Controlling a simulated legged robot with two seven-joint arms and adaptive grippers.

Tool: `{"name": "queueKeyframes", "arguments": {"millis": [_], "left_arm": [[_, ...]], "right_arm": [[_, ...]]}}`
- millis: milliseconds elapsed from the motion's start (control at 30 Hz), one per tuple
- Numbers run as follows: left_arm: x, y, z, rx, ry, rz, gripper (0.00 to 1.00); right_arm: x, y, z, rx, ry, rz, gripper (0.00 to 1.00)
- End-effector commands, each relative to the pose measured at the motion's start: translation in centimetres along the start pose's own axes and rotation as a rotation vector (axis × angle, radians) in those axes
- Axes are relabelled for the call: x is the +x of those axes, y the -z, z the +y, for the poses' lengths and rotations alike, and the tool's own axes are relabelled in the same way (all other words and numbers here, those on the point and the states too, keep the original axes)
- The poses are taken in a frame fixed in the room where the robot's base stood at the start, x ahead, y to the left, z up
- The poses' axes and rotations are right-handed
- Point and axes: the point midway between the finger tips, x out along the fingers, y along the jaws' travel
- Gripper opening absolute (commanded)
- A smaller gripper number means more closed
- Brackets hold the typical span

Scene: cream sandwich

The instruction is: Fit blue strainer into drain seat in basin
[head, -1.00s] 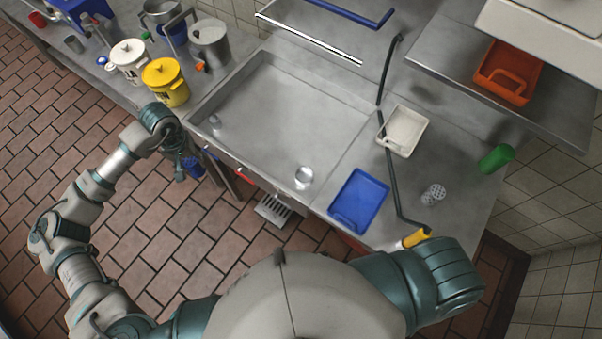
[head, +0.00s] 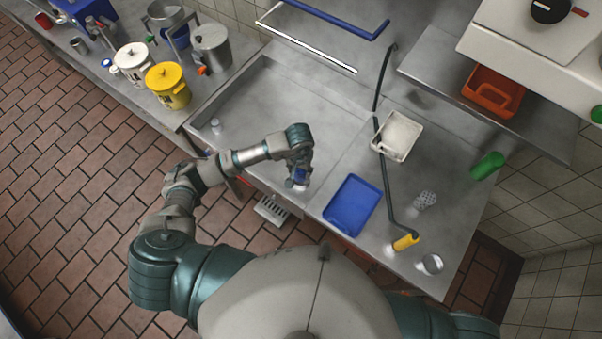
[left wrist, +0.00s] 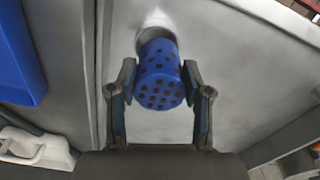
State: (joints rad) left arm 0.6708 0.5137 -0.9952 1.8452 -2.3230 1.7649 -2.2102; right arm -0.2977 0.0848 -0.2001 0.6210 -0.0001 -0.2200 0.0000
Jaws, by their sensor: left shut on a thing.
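My left gripper (head: 299,180) is over the front right corner of the steel basin (head: 275,100). It is shut on the blue strainer (left wrist: 159,82), a perforated cup held between both fingers in the left wrist view. A bit of the strainer's blue (head: 300,174) also shows under the gripper in the head view. The pale round drain seat (left wrist: 154,32) lies just beyond the strainer's far end and is partly covered by it. I cannot tell whether the strainer touches the seat. My right gripper is not in view.
A blue tray (head: 352,205) lies on the counter right of the basin, with a white tray (head: 397,137) behind it. A yellow canister (head: 168,87) stands left. The basin's middle is clear.

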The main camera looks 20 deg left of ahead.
Motion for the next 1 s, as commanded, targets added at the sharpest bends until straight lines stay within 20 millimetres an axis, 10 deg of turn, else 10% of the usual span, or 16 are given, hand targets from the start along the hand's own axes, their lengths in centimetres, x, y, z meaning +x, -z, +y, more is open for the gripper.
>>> {"name": "queueKeyframes", "arguments": {"millis": [467, 500, 567, 1000], "left_arm": [[3.7, 0.0, 0.2, 0.000, 0.003, 0.000, 0.03], [3.7, 0.0, 0.2, 0.000, 0.003, 0.000, 0.59], [3.7, 0.0, 0.2, 0.000, 0.002, 0.000, 0.74], [2.6, 0.1, 0.3, 0.001, 0.001, 0.003, 0.74]], "right_arm": [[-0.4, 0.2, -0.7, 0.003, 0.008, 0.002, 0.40], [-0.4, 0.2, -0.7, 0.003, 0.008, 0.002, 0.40], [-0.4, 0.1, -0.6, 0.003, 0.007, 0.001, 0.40], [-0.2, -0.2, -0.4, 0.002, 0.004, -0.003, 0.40]]}}
